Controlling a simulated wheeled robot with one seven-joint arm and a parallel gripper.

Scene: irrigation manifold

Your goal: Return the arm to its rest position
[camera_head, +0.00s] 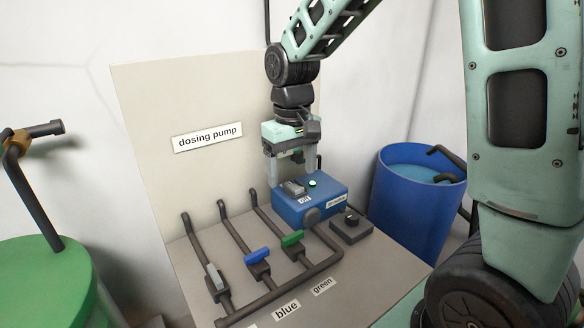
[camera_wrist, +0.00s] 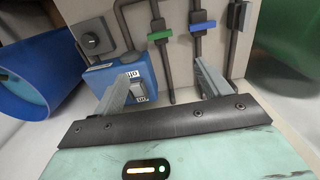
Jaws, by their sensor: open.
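My arm reaches in from the upper right in the head view, with my gripper (camera_head: 290,172) pointing down at the blue dosing pump box (camera_head: 312,205). The gripper is open, its two fingers apart with nothing held between them. In the wrist view my gripper (camera_wrist: 165,85) also shows its fingers spread, and the blue pump box (camera_wrist: 118,78) lies near the left finger. The box has a grey rocker switch (camera_head: 293,187) and a lit green lamp (camera_head: 312,183). I cannot tell whether a finger touches the box.
A pipe manifold with a grey handle (camera_head: 215,277), a blue handle (camera_head: 257,255) and a green handle (camera_head: 292,238) stands left of the pump. A dark knob box (camera_head: 351,229) sits right. A blue barrel (camera_head: 405,205) stands at right, a green barrel (camera_head: 45,280) at left.

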